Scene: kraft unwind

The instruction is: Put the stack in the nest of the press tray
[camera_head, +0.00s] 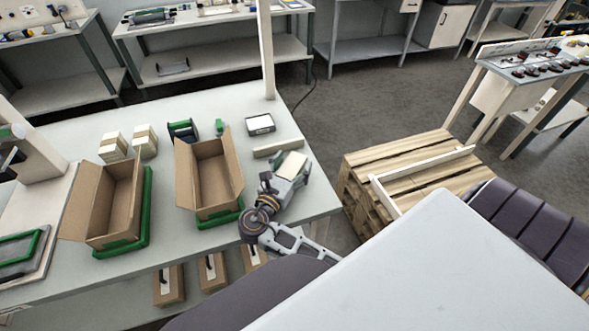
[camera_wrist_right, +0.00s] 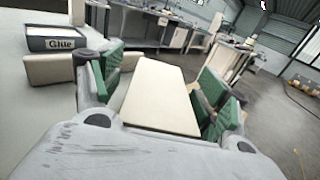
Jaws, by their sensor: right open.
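My right gripper (camera_head: 289,166) is over the right end of the bench, its fingers open on either side of a flat cream block (camera_head: 292,164). In the right wrist view, the block (camera_wrist_right: 160,95) lies between the two green-padded fingers (camera_wrist_right: 160,85); I cannot tell whether they touch it. The block may be the stack. The likely press tray (camera_head: 18,255), with a green-edged frame, is at the far left, cut off by the picture edge. My left gripper is not in view.
Two open cardboard boxes (camera_head: 112,205) (camera_head: 209,180) sit in green trays. Small cream piles (camera_head: 113,147) (camera_head: 145,141) stand behind. A glue box (camera_head: 260,124) and a cream bar (camera_head: 278,147) lie near my right gripper. A pallet (camera_head: 405,170) stands right of the bench.

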